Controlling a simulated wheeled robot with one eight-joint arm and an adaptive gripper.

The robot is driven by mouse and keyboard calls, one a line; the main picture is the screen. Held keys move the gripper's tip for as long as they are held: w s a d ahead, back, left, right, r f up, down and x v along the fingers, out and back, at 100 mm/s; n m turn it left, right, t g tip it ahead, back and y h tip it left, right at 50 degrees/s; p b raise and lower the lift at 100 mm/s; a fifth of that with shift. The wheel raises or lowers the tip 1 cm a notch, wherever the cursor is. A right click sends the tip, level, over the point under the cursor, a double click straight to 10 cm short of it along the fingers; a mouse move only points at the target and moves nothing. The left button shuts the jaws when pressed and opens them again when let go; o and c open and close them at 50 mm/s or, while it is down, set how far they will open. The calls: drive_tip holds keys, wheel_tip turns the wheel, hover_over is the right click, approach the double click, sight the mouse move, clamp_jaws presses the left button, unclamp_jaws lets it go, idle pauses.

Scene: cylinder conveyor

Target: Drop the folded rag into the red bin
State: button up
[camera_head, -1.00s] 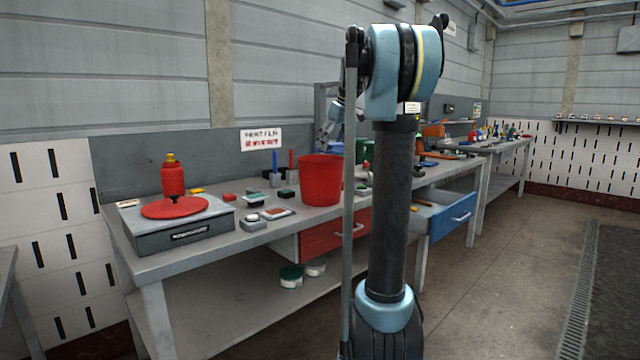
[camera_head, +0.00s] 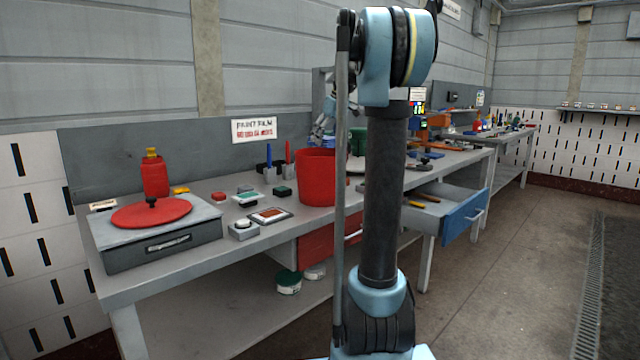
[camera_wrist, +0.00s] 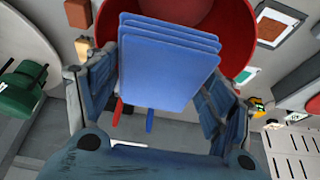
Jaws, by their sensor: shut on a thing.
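The folded rag (camera_wrist: 168,62) is a blue stack of flat layers in the wrist view. My gripper (camera_wrist: 155,85) is shut on it, with a finger along each side. The red bin (camera_head: 316,180) stands upright on the workbench near the middle of the head view. In the wrist view the red bin (camera_wrist: 238,35) shows behind the rag, which hides much of its opening.
The workbench (camera_head: 150,262) holds a red bottle (camera_head: 154,175), a red round plate (camera_head: 152,212) on a grey box, and several small items left of the bin. A green object (camera_wrist: 22,88) is left of my gripper. A blue drawer (camera_head: 465,215) stands open at right.

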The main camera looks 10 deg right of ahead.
drive_tip(key=shift+d+f, duration=0.1)
drive_tip(key=shift+f, duration=1.4)
drive_tip(key=o, duration=1.2)
drive_tip(key=shift+s, duration=0.1)
drive_tip(key=v, duration=1.1)
drive_tip(key=shift+r, duration=0.4)
drive_tip(key=shift+d, duration=0.1)
